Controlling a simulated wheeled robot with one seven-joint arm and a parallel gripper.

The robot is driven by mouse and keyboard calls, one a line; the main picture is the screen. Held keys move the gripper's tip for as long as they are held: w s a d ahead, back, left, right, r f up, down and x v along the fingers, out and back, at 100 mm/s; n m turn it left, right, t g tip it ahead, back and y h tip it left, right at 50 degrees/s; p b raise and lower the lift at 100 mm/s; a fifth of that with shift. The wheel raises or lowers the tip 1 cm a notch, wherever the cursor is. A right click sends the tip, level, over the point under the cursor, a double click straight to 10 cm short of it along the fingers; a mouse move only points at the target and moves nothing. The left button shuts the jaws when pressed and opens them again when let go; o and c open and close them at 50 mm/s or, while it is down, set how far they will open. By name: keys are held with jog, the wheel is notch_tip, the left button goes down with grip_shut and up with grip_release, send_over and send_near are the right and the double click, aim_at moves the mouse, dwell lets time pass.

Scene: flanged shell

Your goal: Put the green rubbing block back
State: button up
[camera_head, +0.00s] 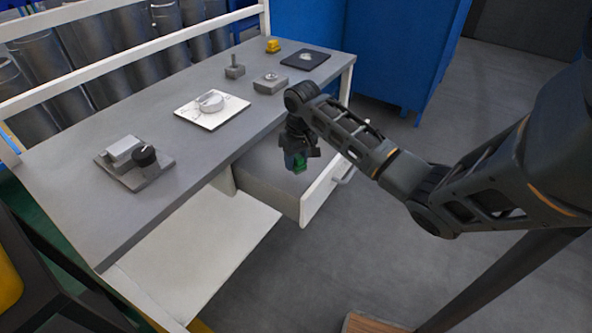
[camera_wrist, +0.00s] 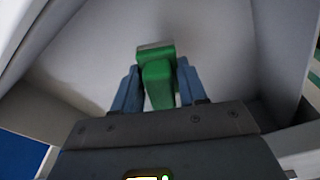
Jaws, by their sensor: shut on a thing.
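The green rubbing block (camera_head: 299,162) hangs from my gripper (camera_head: 296,158), over the open drawer (camera_head: 268,178) below the bench top. In the wrist view the block (camera_wrist: 158,78) is green with a grey strip at its far end. My gripper (camera_wrist: 156,88) is shut on it, with a blue finger on each side. The drawer's pale floor (camera_wrist: 215,40) lies beyond the block. I cannot tell whether the block touches the drawer floor.
The grey bench top (camera_head: 170,150) carries a white plate with a round part (camera_head: 212,108), a fixture with a black knob (camera_head: 136,160), small grey blocks (camera_head: 270,83), a yellow piece (camera_head: 273,46) and a dark pad (camera_head: 306,59). A blue cabinet (camera_head: 400,60) stands behind.

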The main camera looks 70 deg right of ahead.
aim_at(297, 169)
jog(key=shift+f, duration=2.15)
jog(key=shift+f, duration=0.1)
jog(key=o, duration=1)
jog(key=r, duration=0.8)
jog(key=s+a+r, duration=0.1)
jog(key=r, duration=0.3)
jog(key=shift+s+r, duration=0.1)
